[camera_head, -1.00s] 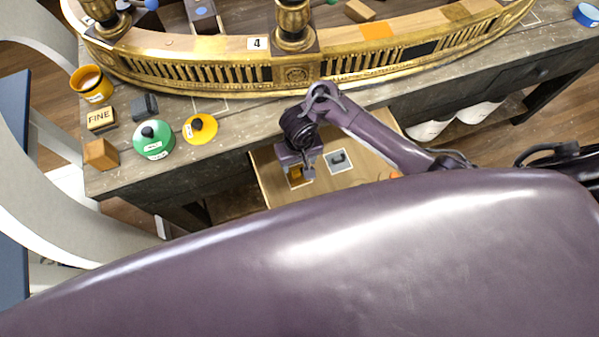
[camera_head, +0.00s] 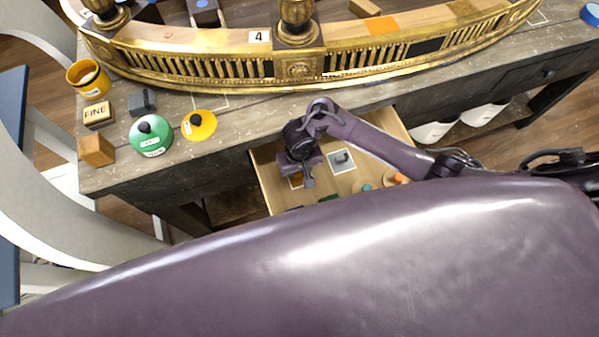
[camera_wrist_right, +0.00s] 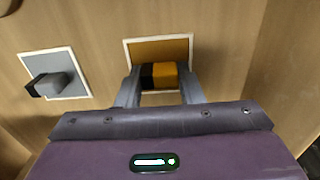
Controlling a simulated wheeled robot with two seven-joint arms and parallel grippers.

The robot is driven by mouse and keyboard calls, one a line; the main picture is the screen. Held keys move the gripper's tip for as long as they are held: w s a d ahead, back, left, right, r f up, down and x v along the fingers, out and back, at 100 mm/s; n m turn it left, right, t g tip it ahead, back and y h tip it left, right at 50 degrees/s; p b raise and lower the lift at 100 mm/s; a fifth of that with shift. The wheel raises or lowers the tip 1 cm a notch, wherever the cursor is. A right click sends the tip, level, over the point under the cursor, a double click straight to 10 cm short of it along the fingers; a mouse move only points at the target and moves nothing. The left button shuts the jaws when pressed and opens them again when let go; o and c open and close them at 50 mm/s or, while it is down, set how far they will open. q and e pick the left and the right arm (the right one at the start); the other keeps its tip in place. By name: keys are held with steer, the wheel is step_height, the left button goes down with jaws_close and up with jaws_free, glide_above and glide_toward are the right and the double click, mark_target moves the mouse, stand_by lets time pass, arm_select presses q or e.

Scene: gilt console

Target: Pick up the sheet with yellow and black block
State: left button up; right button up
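The sheet (camera_wrist_right: 184,46) is ochre with a white border and lies flat in the open drawer. A yellow and black block (camera_wrist_right: 160,75) sits on it, black part left, yellow part right. In the head view a small part of the sheet (camera_head: 296,181) shows below my right gripper (camera_head: 307,178). In the right wrist view my right gripper (camera_wrist_right: 160,87) has one finger on each side of the block. The fingers look apart with a narrow gap beside the block; firm contact is not visible. My left gripper is not in view.
A grey sheet with a grey block (camera_wrist_right: 48,85) lies left of the ochre one; the grey sheet (camera_head: 336,169) also shows in the head view. The wooden drawer (camera_head: 269,180) has walls around them. Green and orange items (camera_head: 400,178) lie at its right. The gilt console (camera_head: 200,75) stands above.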

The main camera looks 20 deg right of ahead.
steer(key=c, duration=0.4)
steer(key=shift+c, duration=0.2)
step_height(320, 180, up, 20)
steer(key=p, duration=1.4)
steer(key=shift+o, duration=1.1)
steer(key=shift+c, duration=0.8)
